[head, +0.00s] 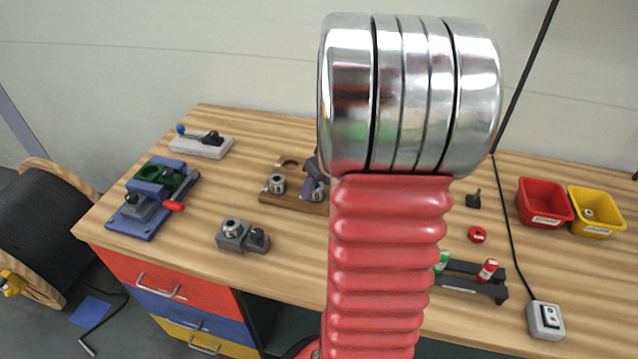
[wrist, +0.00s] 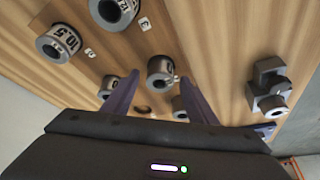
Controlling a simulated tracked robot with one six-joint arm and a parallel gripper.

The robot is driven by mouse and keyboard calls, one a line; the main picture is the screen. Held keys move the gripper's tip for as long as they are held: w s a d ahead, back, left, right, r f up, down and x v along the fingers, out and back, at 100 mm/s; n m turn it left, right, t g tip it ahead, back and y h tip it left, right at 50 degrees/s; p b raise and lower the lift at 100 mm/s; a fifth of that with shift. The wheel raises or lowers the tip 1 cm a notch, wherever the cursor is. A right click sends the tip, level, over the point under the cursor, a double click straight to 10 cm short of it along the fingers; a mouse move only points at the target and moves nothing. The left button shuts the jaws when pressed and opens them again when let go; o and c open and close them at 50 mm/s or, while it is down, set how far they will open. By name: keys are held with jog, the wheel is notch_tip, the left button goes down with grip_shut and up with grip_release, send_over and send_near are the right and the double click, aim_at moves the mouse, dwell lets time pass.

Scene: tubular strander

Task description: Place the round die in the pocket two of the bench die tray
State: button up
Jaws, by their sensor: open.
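My gripper (wrist: 159,80) is open in the wrist view, its two purple fingers apart. Between the fingertips shows a grey cylindrical die (wrist: 161,66) with a bore and a small label; I cannot tell whether they touch it. Several similar dies stand around it, one marked 10.5 (wrist: 52,48). I cannot tell for certain which is the round die. In the head view the wooden die tray (head: 262,199) is partly hidden behind my arm. A die (head: 277,184) stands at its left, another (head: 318,193) by my gripper (head: 315,172). Pocket numbers are not readable there.
A grey two-part block (head: 231,240) sits in front of the tray. A blue and green fixture (head: 150,200) and a lever device (head: 201,146) stand left. Red (head: 545,203) and yellow (head: 597,212) bins and a switch box (head: 545,319) are right. My arm hides the bench's middle.

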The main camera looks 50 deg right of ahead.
jog(key=v, duration=1.2)
jog(key=shift+a, duration=0.2)
dwell(0.4)
jog(key=w+a+r, duration=0.2)
jog(key=a+r, duration=0.1)
jog(key=a, duration=1.5)
jog(key=s+a, duration=0.3)
jog(key=a, duration=0.4)
jog(key=s+a+n+t, duration=0.1)
jog(key=s+a, duration=0.3)
jog(key=a, duration=0.4)
jog(key=shift+r, duration=0.3)
